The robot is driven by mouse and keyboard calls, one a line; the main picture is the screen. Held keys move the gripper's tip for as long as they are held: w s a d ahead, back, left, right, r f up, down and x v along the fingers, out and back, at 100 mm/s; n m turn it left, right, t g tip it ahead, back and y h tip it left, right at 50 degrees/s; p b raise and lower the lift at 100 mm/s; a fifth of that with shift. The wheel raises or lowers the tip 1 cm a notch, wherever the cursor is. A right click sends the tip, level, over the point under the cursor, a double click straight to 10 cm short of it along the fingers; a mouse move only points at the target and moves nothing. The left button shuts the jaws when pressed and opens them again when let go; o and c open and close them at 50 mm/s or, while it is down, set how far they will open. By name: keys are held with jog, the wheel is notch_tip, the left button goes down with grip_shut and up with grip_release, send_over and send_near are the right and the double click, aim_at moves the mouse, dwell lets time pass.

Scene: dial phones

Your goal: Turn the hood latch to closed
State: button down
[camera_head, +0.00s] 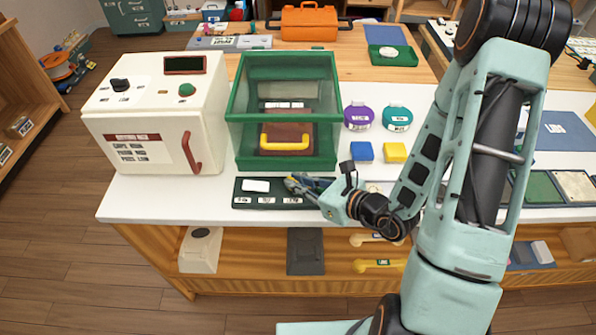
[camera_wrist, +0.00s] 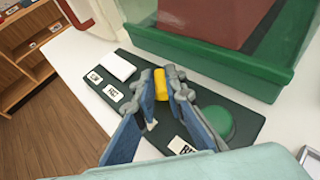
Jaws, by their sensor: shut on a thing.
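A dark green control panel (camera_head: 265,201) lies on the white counter in front of the green-framed glass hood (camera_head: 285,110). It carries a white rocker or knob (camera_head: 256,186) at its left, a small yellow piece (camera_wrist: 161,83) in its middle and a round green button (camera_wrist: 214,122) at its right. I take the yellow piece to be the latch. My gripper (camera_head: 294,184) is down at the panel. In the wrist view its fingers (camera_wrist: 164,84) are shut on the yellow piece, one on each side. The fingers hide part of the panel and its labels.
A white machine (camera_head: 155,115) with a red handle stands left of the hood. Purple and teal discs (camera_head: 397,117) and blue and yellow blocks (camera_head: 395,152) sit to the right, near my arm.

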jog(key=shift+s+a+r+m+t+h+p, duration=0.1)
jog(key=shift+m+t+h+p, duration=0.5)
jog(key=shift+p, duration=0.75)
jog(key=shift+s+a+r+m+t+h+p, duration=0.1)
jog(key=shift+m+t+h+p, duration=0.45)
jog(key=shift+p, duration=0.8)
jog(key=m+t+h+p, duration=0.1)
jog(key=m+h+p, duration=0.3)
jog(key=p, duration=0.1)
jog(key=shift+s+a, duration=0.1)
jog(key=shift+a, duration=0.05)
jog(key=shift+a+f+m+t+h+p, duration=0.15)
jog(key=shift+m+t+h+p, duration=0.3)
jog(key=shift+m+h+p, duration=0.6)
jog(key=shift+m+h, duration=0.3)
jog(key=shift+h, duration=0.2)
jog(key=shift+a+m+h, duration=0.1)
jog(key=shift+m+h, duration=0.4)
jog(key=shift+h, duration=0.1)
jog(key=c, duration=2)
grip_release()
jog(key=shift+n+y, duration=0.4)
jog(key=shift+y, duration=0.1)
jog(key=shift+n+y+b, duration=0.4)
jog(key=shift+n+y, duration=0.2)
jog(key=shift+d+n+y+b, duration=0.2)
jog(key=shift+n+y+b, duration=0.2)
jog(key=shift+n+y, duration=0.15)
